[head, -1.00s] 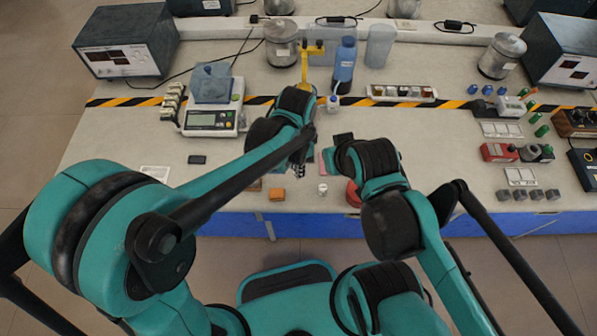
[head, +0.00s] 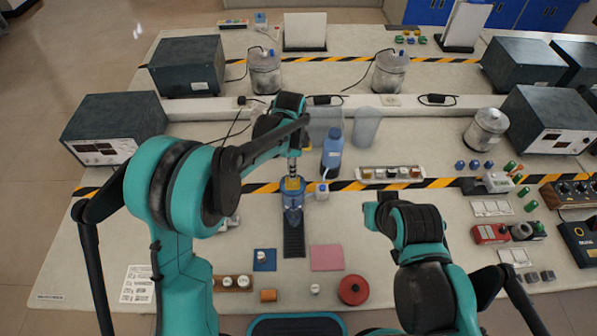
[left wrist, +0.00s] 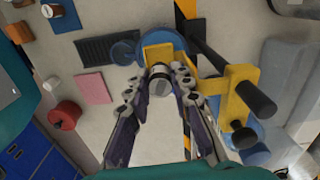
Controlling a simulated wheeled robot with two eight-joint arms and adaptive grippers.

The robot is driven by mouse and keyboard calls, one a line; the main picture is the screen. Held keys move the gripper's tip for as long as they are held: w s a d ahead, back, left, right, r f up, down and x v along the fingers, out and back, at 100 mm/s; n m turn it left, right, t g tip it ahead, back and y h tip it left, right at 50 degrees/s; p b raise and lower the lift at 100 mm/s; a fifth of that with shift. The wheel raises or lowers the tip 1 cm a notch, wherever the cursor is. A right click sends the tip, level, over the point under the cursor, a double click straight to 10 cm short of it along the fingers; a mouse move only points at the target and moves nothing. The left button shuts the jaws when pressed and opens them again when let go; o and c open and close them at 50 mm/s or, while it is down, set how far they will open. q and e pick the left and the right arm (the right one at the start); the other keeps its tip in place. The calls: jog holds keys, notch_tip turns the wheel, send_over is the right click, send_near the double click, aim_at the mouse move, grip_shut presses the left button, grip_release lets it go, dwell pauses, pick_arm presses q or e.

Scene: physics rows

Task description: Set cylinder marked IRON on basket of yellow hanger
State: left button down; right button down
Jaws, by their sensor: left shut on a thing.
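My left gripper (head: 293,165) is shut on a small silver cylinder with a dark band, which shows between the fingertips in the left wrist view (left wrist: 160,77). No marking on it is readable. Just below the cylinder is the yellow hanger (head: 293,183), with a blue round part under it (head: 292,198). The hanger also shows in the left wrist view (left wrist: 247,92), with its dark-tipped arms. I cannot tell whether the cylinder touches the hanger or its basket. My right gripper (head: 373,213) is empty-looking over the right middle of the table, its fingers mostly hidden.
A black ribbed mat (head: 293,240), a pink square (head: 327,258), a blue square (head: 264,266) and a red round container (head: 353,290) lie in front. Dark instrument boxes (head: 113,127) line the sides.

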aim_at(292, 184)
pick_arm(q)
jog(key=shift+f+b, duration=1.3)
jog(key=shift+f, duration=0.75)
jog(key=shift+f, duration=0.3)
jog(key=c, duration=1.3)
grip_release()
jog(key=shift+o, duration=0.2)
jog(key=shift+s+r, duration=0.1)
jog(key=shift+c, duration=0.7)
jog(key=shift+o, duration=0.3)
